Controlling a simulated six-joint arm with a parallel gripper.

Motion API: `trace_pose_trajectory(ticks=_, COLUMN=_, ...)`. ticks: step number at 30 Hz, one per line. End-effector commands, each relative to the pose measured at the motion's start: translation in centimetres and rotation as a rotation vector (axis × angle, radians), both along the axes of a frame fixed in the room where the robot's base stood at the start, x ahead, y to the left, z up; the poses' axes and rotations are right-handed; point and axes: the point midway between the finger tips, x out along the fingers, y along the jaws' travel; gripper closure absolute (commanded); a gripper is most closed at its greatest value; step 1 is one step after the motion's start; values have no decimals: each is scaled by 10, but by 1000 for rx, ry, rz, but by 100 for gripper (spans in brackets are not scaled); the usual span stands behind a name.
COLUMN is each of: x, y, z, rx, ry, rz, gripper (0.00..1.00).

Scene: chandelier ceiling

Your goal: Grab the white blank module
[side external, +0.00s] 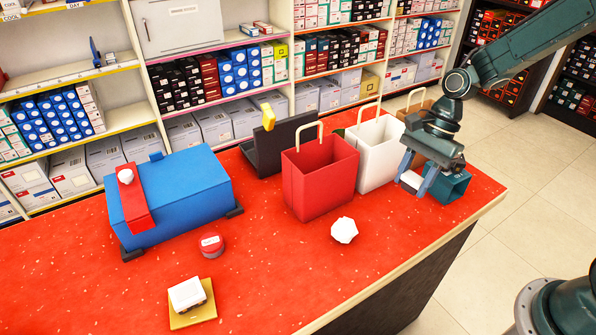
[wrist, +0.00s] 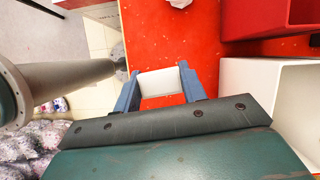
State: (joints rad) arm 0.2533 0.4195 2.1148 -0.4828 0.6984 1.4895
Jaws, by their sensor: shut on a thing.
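A white block, which looks like the white blank module (side external: 411,180), is between the blue fingers of my gripper (side external: 412,186) at the right end of the red counter. In the wrist view, the white module (wrist: 161,82) spans the gap between the two fingertips of my gripper (wrist: 158,84), touching both. My gripper is shut on it. The red counter shows beyond it; I cannot tell how high it is above the surface.
A teal open box (side external: 450,188) stands just right of my gripper. A white bag (side external: 375,152) and a red bag (side external: 318,180) stand to the left. A white faceted object (side external: 344,230) lies in front. Another white block (side external: 187,293) sits on a yellow tray (side external: 196,316). The counter's front middle is clear.

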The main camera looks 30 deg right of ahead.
Motion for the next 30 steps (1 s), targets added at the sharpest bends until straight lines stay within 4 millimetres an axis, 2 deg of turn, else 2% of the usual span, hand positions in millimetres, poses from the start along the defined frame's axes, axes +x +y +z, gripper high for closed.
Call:
trace_pose_trajectory(ticks=1, x=1, y=-1, z=12, rx=-2, ry=-7, rz=0, gripper=81)
trace_pose_trajectory(ticks=6, x=1, y=0, z=47, rx=-1, ry=-6, rz=0, gripper=81)
trace_pose_trajectory(ticks=13, x=1, y=0, z=79, rx=0, ry=-3, rz=0, gripper=81)
trace_pose_trajectory(ticks=19, x=0, y=0, z=91, rx=0, ry=-1, rz=0, gripper=81)
trace_pose_trajectory(ticks=30, x=0, y=0, z=93, rx=0, ry=0, rz=0, gripper=81)
